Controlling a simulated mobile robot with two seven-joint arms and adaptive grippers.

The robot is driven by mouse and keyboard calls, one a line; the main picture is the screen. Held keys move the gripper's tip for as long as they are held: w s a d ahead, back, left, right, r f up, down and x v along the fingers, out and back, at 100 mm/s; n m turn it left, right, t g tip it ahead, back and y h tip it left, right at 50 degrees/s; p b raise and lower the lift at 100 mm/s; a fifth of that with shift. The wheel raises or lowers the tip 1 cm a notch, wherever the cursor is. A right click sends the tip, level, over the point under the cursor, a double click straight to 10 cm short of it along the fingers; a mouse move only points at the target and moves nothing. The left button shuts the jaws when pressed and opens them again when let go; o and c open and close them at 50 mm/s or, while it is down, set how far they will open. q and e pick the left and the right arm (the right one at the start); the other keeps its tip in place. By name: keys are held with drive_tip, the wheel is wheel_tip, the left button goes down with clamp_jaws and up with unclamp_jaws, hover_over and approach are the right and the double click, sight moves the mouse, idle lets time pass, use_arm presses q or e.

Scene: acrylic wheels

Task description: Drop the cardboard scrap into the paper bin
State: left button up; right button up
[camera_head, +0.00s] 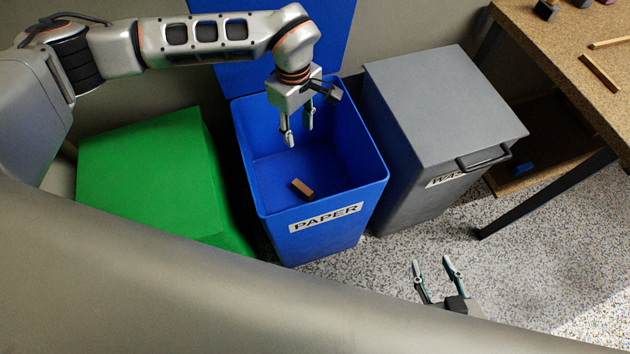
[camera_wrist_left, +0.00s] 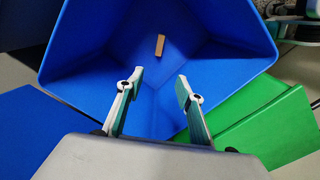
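The cardboard scrap (camera_head: 302,188) is a small brown block inside the blue paper bin (camera_head: 278,224), low down near its front wall. The bin's lid (camera_head: 333,40) is up and its front carries a PAPER label. My left gripper (camera_head: 299,131) is above the bin opening, pointing down, apart from the scrap. In the left wrist view its fingers (camera_wrist_left: 158,92) are spread with nothing between them, and the scrap (camera_wrist_left: 160,45) lies beyond them inside the bin (camera_wrist_left: 110,40). My right gripper (camera_head: 434,275) is open and empty at the lower right, over the speckled floor.
A closed green bin (camera_head: 140,165) stands left of the paper bin. A closed grey bin (camera_head: 440,100) with a handle and a partly hidden label stands to its right. A workbench (camera_head: 550,50) with small wooden pieces is at the upper right. Speckled floor (camera_head: 540,260) is clear at right.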

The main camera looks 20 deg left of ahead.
use_arm(q)
wheel_tip(320, 180, up, 9)
idle(0.3)
idle(0.5)
